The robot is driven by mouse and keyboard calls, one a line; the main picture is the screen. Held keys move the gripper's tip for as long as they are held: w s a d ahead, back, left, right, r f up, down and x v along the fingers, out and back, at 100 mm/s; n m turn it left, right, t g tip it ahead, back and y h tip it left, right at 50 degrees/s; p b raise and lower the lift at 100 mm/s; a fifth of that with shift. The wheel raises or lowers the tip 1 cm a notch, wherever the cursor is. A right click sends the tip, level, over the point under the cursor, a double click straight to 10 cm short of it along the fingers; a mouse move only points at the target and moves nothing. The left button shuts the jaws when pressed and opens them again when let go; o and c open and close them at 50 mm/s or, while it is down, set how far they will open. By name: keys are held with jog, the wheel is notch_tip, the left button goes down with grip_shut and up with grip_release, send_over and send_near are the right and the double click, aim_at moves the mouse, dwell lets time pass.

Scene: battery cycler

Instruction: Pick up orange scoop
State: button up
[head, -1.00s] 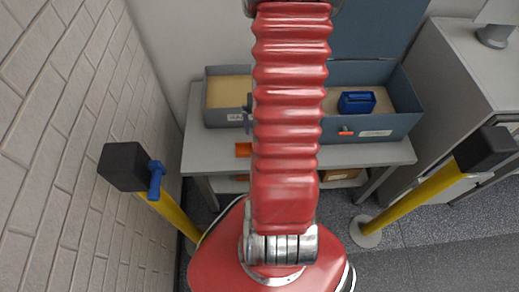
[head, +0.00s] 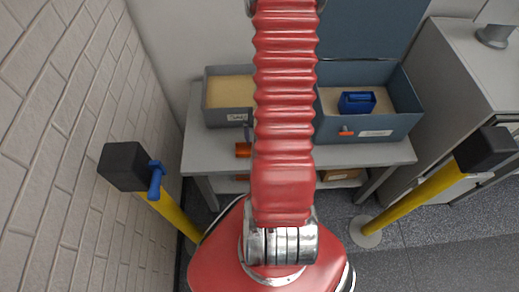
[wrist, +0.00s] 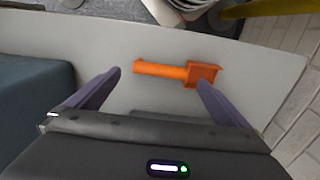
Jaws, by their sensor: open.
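The orange scoop (wrist: 180,72) lies on the light grey table top (wrist: 250,60) in the wrist view. Its handle points left and its square cup is at the right. My gripper (wrist: 160,85) is open, with its two purple fingers spread to either side below the scoop in the picture. The right finger tip is close to the cup; I cannot tell whether it touches.
A grey bin (head: 230,118) with tan contents stands at the table's back left. A larger blue-grey box (head: 395,128) holding a blue container (head: 357,103) stands at right. Yellow posts (head: 425,198) flank the table, and a brick wall (head: 60,190) is at left.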

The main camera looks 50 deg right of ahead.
jog(key=shift+w+f, duration=0.15)
jog(key=shift+f, duration=2.45)
jog(key=shift+c, duration=0.3)
jog(key=c, duration=0.9)
